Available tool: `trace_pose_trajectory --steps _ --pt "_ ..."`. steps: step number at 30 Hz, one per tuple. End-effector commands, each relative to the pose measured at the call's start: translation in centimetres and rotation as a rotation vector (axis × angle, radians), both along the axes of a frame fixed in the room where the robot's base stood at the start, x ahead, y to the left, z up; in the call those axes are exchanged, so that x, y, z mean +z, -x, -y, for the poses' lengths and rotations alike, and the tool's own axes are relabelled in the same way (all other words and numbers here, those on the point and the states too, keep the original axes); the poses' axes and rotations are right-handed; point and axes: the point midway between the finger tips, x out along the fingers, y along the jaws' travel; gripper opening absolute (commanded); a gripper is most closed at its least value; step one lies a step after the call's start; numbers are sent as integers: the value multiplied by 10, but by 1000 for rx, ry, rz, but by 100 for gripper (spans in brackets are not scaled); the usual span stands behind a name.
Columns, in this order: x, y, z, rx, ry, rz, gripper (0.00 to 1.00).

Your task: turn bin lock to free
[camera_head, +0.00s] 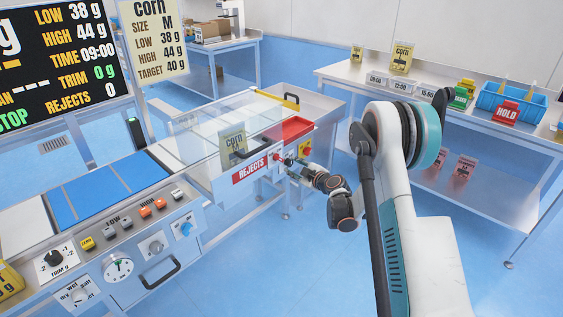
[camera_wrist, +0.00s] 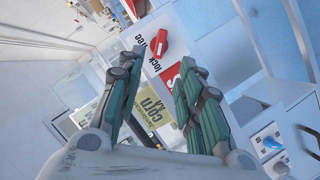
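The bin lock is a small red knob (camera_wrist: 158,42) on the white front panel, with "lock" and what looks like "free" printed beside it in the wrist view. Its exact setting is hard to read. In the head view the red knob (camera_head: 278,157) sits at the right end of the red REJECTS label (camera_head: 249,170), partly behind my gripper. My gripper (camera_head: 292,166) is at the panel by the knob. In the wrist view my gripper (camera_wrist: 160,68) has its two fingers apart, with the knob just beyond the tips and nothing held.
A corn pouch (camera_head: 233,143) stands behind the clear bin cover. A red tray (camera_head: 289,130) and a yellow-and-red button box (camera_head: 305,147) are close by. Conveyor controls (camera_head: 145,211) line the left front. A side table (camera_head: 345,75) stands at the right; open floor lies between.

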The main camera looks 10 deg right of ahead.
Motion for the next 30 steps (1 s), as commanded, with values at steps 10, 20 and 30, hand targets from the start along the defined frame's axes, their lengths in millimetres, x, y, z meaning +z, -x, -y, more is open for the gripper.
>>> trace_pose_trajectory --steps 10,20,30 --pt "-22 -63 -23 0 -1 -1 33" --pt "-30 -97 -35 0 -1 -1 33" --pt "-30 -100 -36 -1 0 -1 33"
